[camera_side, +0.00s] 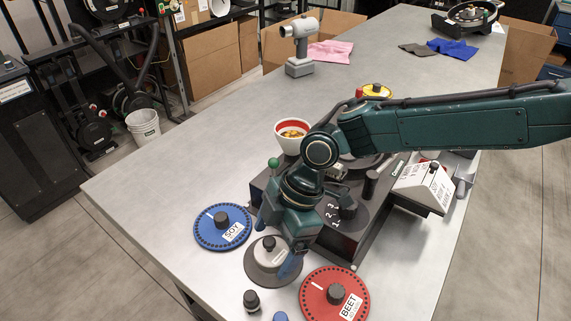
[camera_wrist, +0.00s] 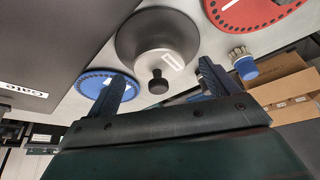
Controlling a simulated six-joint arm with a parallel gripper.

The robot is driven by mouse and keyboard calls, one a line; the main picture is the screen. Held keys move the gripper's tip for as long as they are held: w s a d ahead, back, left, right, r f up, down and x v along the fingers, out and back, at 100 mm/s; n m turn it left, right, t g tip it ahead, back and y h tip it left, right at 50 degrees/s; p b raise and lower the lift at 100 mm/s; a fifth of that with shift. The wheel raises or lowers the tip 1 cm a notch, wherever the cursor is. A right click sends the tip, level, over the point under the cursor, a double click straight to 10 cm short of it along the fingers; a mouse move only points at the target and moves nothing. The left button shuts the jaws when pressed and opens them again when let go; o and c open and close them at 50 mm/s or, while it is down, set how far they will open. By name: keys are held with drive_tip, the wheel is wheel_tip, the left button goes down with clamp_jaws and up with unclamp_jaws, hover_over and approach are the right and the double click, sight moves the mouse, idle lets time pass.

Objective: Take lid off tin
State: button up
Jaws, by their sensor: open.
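A round tin (camera_side: 259,264) with a wide dark grey base stands near the front of the bench, partly hidden by my gripper. Its pale lid (camera_side: 262,257) has a black knob and a small white label. In the wrist view, the lid (camera_wrist: 150,64) sits on the dark tin (camera_wrist: 127,40), and the knob (camera_wrist: 158,84) points toward my gripper. My gripper (camera_side: 277,242) is open above the lid. In the wrist view, its blue fingers (camera_wrist: 165,88) stand on either side of the knob, apart from it.
A blue SOY disc (camera_side: 207,234) lies left of the tin and a red BEET disc (camera_side: 318,295) right of it. A black knob-like piece (camera_side: 251,299) stands in front. The dark meter housing (camera_side: 345,240) stands behind, with a white-red cup (camera_side: 289,136) beyond. The left bench is clear.

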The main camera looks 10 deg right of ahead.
sight(274, 240)
drive_tip(key=c, duration=1)
drive_tip(key=shift+c, duration=0.2)
drive_tip(key=shift+r, duration=0.1)
wheel_tip(274, 240, up, 18)
drive_tip(key=shift+r, duration=0.9)
